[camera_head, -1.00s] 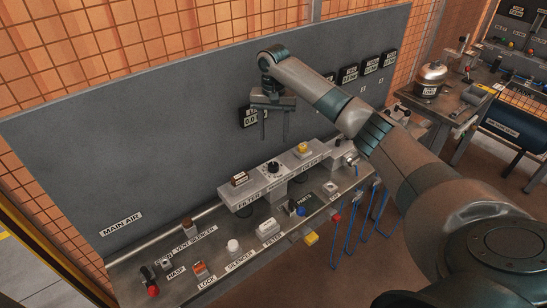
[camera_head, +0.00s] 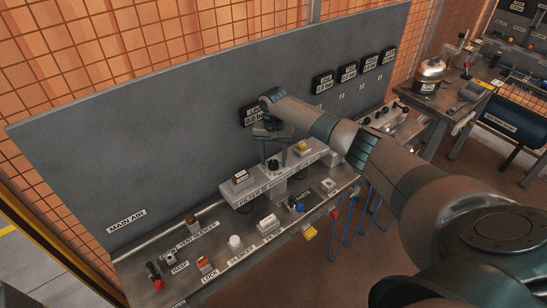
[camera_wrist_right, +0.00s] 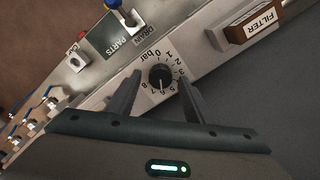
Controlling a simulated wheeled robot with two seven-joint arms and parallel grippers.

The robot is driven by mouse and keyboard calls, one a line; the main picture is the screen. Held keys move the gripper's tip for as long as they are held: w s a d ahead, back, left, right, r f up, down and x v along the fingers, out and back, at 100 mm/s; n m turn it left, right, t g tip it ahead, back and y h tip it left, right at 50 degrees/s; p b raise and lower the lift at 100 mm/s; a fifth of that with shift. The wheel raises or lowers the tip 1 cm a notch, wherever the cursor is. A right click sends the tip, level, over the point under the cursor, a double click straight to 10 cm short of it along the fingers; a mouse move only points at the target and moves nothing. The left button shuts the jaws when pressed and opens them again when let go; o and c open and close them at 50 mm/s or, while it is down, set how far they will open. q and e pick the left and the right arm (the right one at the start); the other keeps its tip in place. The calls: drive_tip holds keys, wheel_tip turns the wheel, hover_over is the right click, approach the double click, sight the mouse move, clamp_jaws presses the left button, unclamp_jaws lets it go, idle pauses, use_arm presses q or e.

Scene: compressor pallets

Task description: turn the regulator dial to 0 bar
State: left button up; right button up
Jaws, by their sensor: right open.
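The regulator dial (camera_head: 273,164) is a small black knob on top of the grey filter-regulator block (camera_head: 248,199) on the bench. In the right wrist view the dial (camera_wrist_right: 160,77) sits in a printed ring from 0 bar to 8. Its white mark points toward about 6, on the side away from 0 bar. My right gripper (camera_head: 273,156) is open, pointing down over the dial. In the wrist view its fingertips (camera_wrist_right: 160,80) lie on either side of the dial; I cannot tell whether they touch it. My left gripper is not in view.
A brown-and-white filter part (camera_head: 240,177) and a yellow part (camera_head: 303,146) stand on the same block, either side of the dial. Labelled parts, including a white silencer (camera_head: 235,242), line the bench front. A tall grey panel (camera_head: 150,140) with gauges rises behind.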

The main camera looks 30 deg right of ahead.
drive_tip(key=shift+c, duration=0.5)
drive_tip(key=c, duration=0.9)
drive_tip(key=shift+c, duration=0.2)
